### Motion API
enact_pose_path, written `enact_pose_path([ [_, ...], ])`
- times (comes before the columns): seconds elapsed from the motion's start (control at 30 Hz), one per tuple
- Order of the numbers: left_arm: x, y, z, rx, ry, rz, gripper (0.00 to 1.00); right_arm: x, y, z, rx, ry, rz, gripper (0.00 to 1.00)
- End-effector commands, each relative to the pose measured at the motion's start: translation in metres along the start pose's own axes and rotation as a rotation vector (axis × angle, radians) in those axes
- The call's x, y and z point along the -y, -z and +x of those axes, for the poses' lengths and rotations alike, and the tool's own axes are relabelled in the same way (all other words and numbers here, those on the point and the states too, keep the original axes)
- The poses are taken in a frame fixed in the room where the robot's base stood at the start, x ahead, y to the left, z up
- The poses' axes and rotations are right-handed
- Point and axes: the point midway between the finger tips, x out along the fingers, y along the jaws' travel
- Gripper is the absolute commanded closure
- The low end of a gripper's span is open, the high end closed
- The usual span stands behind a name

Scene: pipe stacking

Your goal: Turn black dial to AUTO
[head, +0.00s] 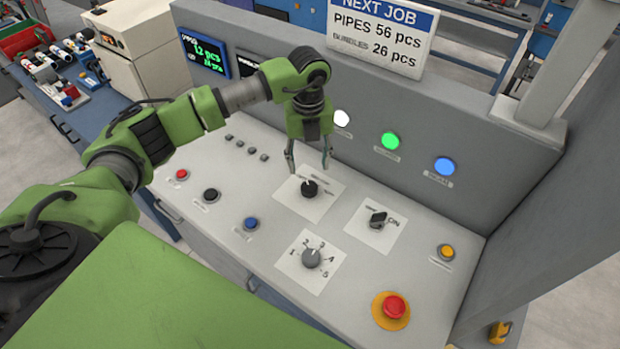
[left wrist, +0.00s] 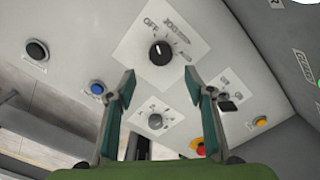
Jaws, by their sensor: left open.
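The black dial (head: 309,188) sits on a white label plate in the middle of the sloped grey control panel. In the left wrist view the black dial (left wrist: 160,53) has a light pointer mark, with OFF readable to its left; the other label words are too small to read surely. My left gripper (head: 308,168) is open, pointing down just above and behind the dial, its fingers apart and empty. In the left wrist view its fingertips (left wrist: 160,84) stand either side of the dial's line, with the dial beyond them. My right gripper is not in view.
Nearby are a black ON switch (head: 377,219), a grey numbered dial (head: 311,257), a red emergency button (head: 395,306), and a blue button (head: 250,224). The upright back panel with a green lamp (head: 390,141) rises behind my gripper. A yellow button (head: 446,252) sits at the right.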

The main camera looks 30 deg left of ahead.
Motion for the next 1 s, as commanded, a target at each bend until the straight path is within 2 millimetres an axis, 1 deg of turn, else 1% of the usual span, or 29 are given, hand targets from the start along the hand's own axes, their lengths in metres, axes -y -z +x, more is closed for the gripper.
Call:
enact_pose_path([
  [0.03,-0.002,0.002,0.009,-0.005,-0.005,0.000,0.52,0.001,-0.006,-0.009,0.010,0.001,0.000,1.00],
  [0.1,-0.001,0.002,0.025,-0.005,-0.004,-0.002,0.52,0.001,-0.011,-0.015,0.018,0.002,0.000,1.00],
  [0.17,-0.001,0.002,0.037,-0.004,-0.004,-0.001,0.52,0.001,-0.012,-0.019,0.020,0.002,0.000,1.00],
  [0.27,-0.001,0.002,0.057,-0.004,-0.003,-0.001,0.52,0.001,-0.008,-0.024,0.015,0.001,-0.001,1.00],
  [0.4,0.000,0.001,0.077,-0.003,-0.001,0.000,0.52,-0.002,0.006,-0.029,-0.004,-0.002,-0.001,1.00],
  [0.5,0.000,0.001,0.086,-0.001,-0.001,0.000,0.52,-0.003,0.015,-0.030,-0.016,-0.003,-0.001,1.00],
  [0.57,0.000,0.000,0.089,0.000,-0.001,0.000,0.52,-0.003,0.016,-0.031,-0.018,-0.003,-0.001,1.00],
  [0.87,0.000,0.000,0.092,0.000,0.000,0.001,0.52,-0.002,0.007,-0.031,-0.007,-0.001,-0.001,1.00],
  [0.97,0.000,0.000,0.092,0.000,0.000,0.001,0.75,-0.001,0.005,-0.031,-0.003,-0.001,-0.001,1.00],
  [1.0,0.000,0.000,0.092,0.000,0.000,0.001,0.86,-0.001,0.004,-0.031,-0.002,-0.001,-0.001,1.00],
])
